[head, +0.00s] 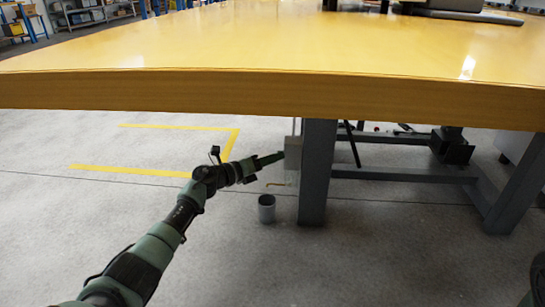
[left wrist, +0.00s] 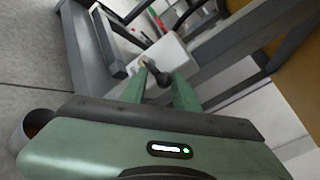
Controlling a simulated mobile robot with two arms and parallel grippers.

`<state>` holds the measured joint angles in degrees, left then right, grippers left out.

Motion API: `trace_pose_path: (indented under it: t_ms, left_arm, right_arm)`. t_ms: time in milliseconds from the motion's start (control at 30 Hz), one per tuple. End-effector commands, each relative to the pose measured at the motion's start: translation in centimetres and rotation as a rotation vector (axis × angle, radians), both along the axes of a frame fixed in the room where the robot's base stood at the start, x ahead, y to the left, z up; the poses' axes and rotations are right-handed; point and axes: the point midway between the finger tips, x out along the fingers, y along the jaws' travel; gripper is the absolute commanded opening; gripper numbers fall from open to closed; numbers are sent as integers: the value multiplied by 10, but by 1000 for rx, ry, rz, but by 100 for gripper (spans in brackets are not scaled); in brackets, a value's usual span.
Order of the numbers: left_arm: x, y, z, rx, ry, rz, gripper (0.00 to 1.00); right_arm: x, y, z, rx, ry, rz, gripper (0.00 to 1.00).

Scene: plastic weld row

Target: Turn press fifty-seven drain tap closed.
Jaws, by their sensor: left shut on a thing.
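My left gripper (head: 278,157) reaches in under the table to a small pale grey box (head: 293,172) by the table leg. In the left wrist view its green fingers (left wrist: 160,83) are shut on the dark knob of the drain tap (left wrist: 157,78), in front of the pale box (left wrist: 172,54). The fingers partly hide the tap, so I cannot tell how far it is turned. A thin brass-coloured spout (head: 276,184) sticks out low on the box's left side.
A grey cup (head: 266,209) stands on the floor below and left of the spout; it shows in the left wrist view (left wrist: 28,128). The wooden tabletop (head: 250,92) overhangs my left gripper. The grey table leg (head: 316,190) stands close right of the box. Floor to the left is clear.

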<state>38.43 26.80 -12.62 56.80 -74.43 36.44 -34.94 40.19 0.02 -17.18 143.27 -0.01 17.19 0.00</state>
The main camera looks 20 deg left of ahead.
Motion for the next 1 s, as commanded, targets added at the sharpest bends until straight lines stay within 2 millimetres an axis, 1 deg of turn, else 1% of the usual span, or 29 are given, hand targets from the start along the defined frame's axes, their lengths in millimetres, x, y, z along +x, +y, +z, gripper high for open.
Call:
trace_pose_path:
  t_ms: [67, 100, 133, 167, 433, 533, 667, 800, 900, 1000]
  left_arm:
    - [1, -1, 3, -2, -5, 0, 0]
    - [1, -1, 3, -2, -5, 0, 38]
    - [1, -1, 3, -2, -5, 0, 46]
    - [1, -1, 3, -2, -5, 0, 50]
    - [0, 0, 1, -1, -3, 0, 50]
    - [-3, 2, 3, 0, -2, 1, 50]
    - [-18, 11, 6, 0, 1, 1, 50]
    - [-39, 23, 9, 0, 0, 0, 50]
    - [-52, 30, 9, 0, 0, 0, 50]
    - [-61, 35, 9, -2, -1, -1, 50]
  right_arm:
    - [0, 0, 0, 0, 0, 0, 81]
    - [0, 0, 0, 0, 0, 0, 81]
    - [0, 0, 0, 0, 0, 0, 81]
    - [0, 0, 0, 0, 0, 0, 81]
    - [0, 0, 0, 1, 1, 0, 81]
    - [1, 0, 4, 0, 2, 0, 81]
    - [1, 0, 18, 0, 4, 0, 81]
    - [1, 0, 33, 0, 4, 0, 81]
    - [1, 0, 41, 0, 3, 0, 81]
    - [1, 0, 45, 0, 2, 0, 81]
